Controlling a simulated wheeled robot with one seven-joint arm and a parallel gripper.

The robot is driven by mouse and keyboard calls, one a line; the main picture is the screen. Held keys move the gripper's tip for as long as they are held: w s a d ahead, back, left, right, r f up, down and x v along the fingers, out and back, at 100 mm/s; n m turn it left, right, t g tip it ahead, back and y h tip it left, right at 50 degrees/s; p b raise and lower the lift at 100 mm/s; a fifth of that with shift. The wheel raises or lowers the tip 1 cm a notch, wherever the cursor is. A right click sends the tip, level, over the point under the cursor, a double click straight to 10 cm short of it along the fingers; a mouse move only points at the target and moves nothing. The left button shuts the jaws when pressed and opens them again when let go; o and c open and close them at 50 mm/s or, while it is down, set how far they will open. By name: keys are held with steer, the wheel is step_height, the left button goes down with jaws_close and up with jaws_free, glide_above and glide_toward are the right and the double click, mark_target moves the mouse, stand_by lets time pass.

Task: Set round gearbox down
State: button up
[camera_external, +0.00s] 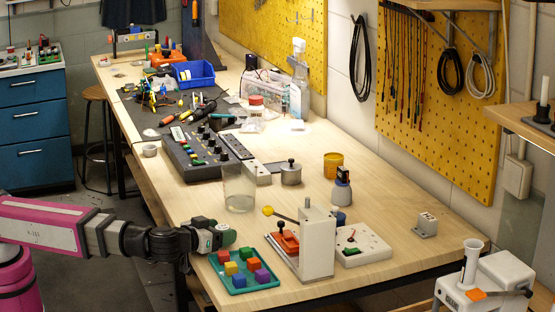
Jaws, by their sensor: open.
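A short round grey metal body with a dark knob on top, which looks like the round gearbox (291,175), stands upright on the wooden bench (375,205), right of a small grey block. My gripper (229,237) is at the bench's near left edge, just above and left of the teal tray (268,284). It is well apart from the round gearbox, to its lower left. My gripper is open; its fingers are small and hard to make out, and I see nothing held in it.
The tray holds several coloured blocks. A clear beaker (239,188) stands between my gripper and the round gearbox. A white upright stand (318,243) with a lever is right of the tray. A black control panel (190,158) lies behind. Bare wood lies to the right.

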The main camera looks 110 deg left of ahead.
steer(key=shift+o, duration=0.4)
steer(key=v, duration=1)
steer(key=shift+d, duration=0.25)
steer(key=shift+s+r, duration=0.1)
steer(key=shift+r, duration=0.05)
steer(key=a+g+h, duration=0.1)
steer(key=a, duration=0.1)
steer(key=a+m+g+h, duration=0.1)
steer(key=a, duration=0.1)
steer(key=shift+a+r+h, duration=0.1)
steer(key=shift+a+h, duration=0.25)
steer(key=shift+h, duration=0.05)
steer(key=a+m+h, duration=0.1)
steer(key=h, duration=0.1)
steer(key=a+r+m+h, duration=0.1)
steer(key=a+h, duration=0.1)
steer(key=shift+w+a+r+g, duration=0.15)
steer(key=shift+w+g, duration=0.1)
steer(key=shift+g, duration=0.15)
step_height(320, 180, up, 7)
steer(key=a+m+t+h, duration=0.1)
steer(key=a+m+h, duration=0.1)
steer(key=m+h, duration=0.5)
steer(key=shift+x, duration=5.35)
steer(key=shift+d, duration=0.15)
